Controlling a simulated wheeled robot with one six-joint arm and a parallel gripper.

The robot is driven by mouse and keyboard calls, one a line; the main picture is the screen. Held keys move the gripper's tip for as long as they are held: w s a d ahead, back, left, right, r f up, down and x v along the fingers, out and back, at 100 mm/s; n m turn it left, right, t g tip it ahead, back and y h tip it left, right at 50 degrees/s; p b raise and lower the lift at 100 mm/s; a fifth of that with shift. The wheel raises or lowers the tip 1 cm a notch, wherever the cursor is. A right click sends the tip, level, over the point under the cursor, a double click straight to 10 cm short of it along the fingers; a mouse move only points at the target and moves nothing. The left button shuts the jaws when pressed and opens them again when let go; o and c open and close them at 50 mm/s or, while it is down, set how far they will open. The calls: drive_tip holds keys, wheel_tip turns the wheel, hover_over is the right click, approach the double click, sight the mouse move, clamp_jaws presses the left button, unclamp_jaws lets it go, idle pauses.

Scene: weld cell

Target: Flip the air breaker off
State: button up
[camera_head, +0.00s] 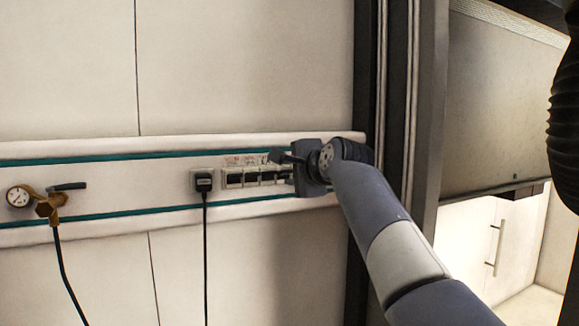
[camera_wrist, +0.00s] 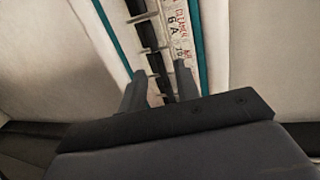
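A row of dark breaker switches in white frames (camera_head: 252,177) is set in the wall rail, with small red and black labels above it. I cannot tell which switch is the air breaker, or its lever position. The row also shows in the wrist view (camera_wrist: 148,38), with partly readable labels (camera_wrist: 178,32) beside it. My gripper (camera_head: 279,167) is at the right end of the row and hides part of it. In the wrist view its two fingers (camera_wrist: 160,76) stand apart, pointing at the row, with nothing held between them. I cannot tell whether they touch a switch.
A pressure gauge (camera_head: 18,196) and a brass valve with a dark handle (camera_head: 68,186) are farther left. A dark upright frame (camera_head: 392,90) stands right of the rail.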

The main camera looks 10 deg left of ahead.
drive_tip(key=shift+w+a+f, duration=0.15)
drive_tip(key=shift+w+a, duration=0.25)
drive_tip(key=shift+w, duration=0.1)
drive_tip(key=shift+c, duration=0.2)
